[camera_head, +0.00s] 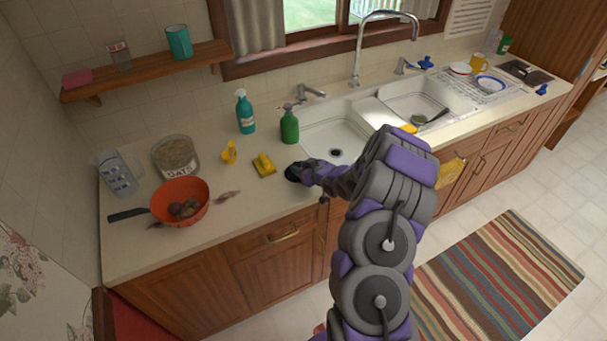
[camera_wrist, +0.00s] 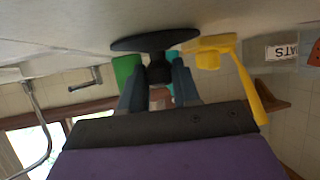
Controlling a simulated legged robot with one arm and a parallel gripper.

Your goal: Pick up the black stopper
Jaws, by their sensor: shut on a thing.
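The black stopper (camera_head: 292,173) is at the end of my gripper (camera_head: 304,173) over the counter, left of the sink. In the wrist view, which is upside down, the stopper (camera_wrist: 155,42) shows a wide flat black disc with a narrower neck. The two fingers of my gripper (camera_wrist: 158,78) are shut on that neck, one on each side. The disc is close to the counter surface; I cannot tell whether it touches it.
A yellow item (camera_head: 263,165) lies left of the stopper. A green bottle (camera_head: 289,125) and a teal spray bottle (camera_head: 245,112) stand behind. A red pan (camera_head: 181,201) and an oats jar (camera_head: 176,157) are farther left. The sink basin (camera_head: 335,140) is to the right.

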